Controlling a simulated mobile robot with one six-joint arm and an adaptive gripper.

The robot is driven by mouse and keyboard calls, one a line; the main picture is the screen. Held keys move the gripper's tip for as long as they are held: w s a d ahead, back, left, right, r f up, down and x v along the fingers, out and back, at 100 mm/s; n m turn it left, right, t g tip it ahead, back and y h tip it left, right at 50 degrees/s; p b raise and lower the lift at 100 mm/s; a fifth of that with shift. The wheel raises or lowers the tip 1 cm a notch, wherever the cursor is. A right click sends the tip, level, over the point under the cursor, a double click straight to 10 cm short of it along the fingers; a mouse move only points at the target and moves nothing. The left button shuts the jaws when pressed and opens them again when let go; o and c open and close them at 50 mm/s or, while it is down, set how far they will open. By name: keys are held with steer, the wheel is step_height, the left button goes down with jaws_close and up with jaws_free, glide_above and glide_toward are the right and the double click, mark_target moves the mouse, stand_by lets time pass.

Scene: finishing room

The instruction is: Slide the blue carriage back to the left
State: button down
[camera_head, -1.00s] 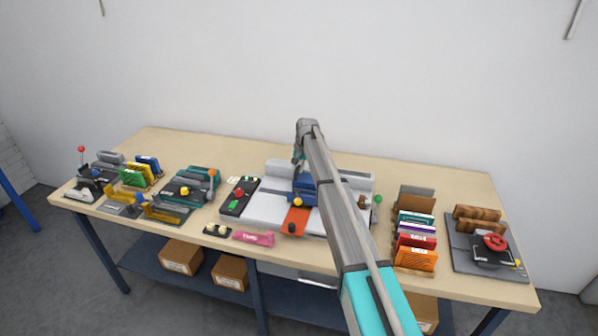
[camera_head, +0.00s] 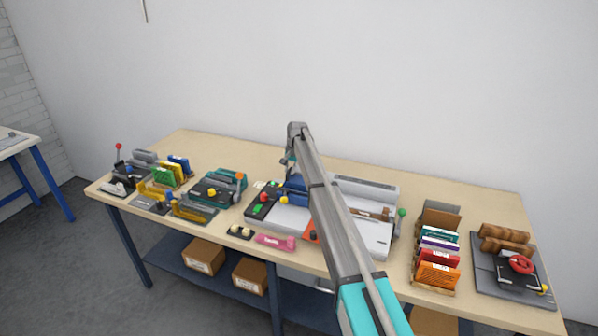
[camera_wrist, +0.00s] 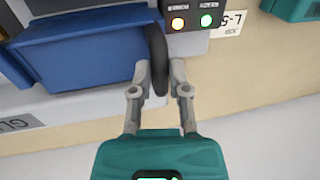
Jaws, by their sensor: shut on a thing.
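The blue carriage (camera_head: 297,184) sits at the left end of the grey-white machine bed (camera_head: 372,240), close beside the dark control panel (camera_head: 264,203). In the wrist view, the blue carriage (camera_wrist: 85,48) fills the upper left. My gripper (camera_wrist: 160,72) has its two fingers on either side of a black rounded handle (camera_wrist: 158,45) at the carriage's edge, shut on it. The control panel (camera_wrist: 186,20) with lit yellow and green buttons is right next to the handle. In the head view, my arm hides part of the carriage and bed.
A teal machine (camera_head: 218,188) stands left of the bed, with a pink packet (camera_head: 275,241) in front. A rack of coloured cards (camera_head: 437,251) and a grey plate with a red handwheel (camera_head: 521,264) are to the right. The table's back strip is clear.

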steer(key=shift+s+a, duration=0.15)
steer(key=shift+a, duration=0.15)
steer(key=c, duration=0.6)
jaws_free()
steer(key=shift+a, duration=0.15)
steer(key=shift+d, duration=0.2)
